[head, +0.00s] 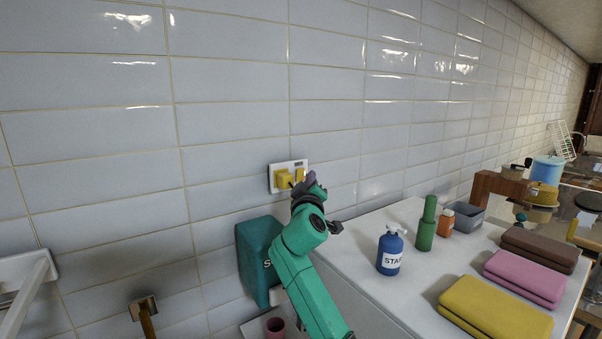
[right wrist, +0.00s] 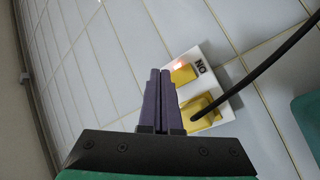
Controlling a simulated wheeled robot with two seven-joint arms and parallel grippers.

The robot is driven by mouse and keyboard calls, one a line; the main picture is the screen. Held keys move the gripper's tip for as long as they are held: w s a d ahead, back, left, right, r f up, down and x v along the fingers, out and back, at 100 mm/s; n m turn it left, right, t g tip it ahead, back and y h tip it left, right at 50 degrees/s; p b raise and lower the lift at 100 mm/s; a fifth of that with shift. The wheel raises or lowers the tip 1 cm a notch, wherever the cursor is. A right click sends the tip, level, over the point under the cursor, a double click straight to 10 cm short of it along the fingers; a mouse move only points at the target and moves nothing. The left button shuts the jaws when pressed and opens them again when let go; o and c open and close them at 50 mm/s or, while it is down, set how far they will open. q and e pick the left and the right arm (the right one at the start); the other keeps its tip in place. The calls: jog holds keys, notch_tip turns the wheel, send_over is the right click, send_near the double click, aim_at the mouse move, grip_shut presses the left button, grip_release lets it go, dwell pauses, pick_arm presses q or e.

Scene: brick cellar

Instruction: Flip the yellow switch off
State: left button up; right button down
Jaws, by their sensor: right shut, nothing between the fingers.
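A white wall plate (head: 272,180) on the tiled wall carries a yellow plug (head: 284,180) and the yellow switch (head: 300,175). In the right wrist view the yellow switch (right wrist: 184,75) has a small lit orange lamp beside it, and the plate reads ON next to it. The yellow plug (right wrist: 198,110) there has a black cable. My right gripper (right wrist: 160,72) is shut and empty, its purple fingers just left of the switch and plug. In the head view the right gripper (head: 303,186) is at the plate's lower right; contact cannot be told. My left gripper is out of view.
A green box (head: 255,262) hangs on the wall below the plate. The white counter (head: 405,212) at right holds a blue bottle (head: 390,252), a green bottle (head: 427,224) and folded towels (head: 495,308). The wall above the plate is clear.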

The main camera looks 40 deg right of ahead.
jog(key=shift+w+r, duration=0.15)
jog(key=shift+w, duration=0.5)
dwell(1.5)
jog(key=shift+w+d, duration=0.1)
jog(key=shift+w, duration=0.35)
jog(key=shift+w, duration=0.25)
dwell(0.6)
jog(key=shift+s, duration=0.8)
jog(key=s, duration=0.5)
jog(key=shift+a+f, duration=0.35)
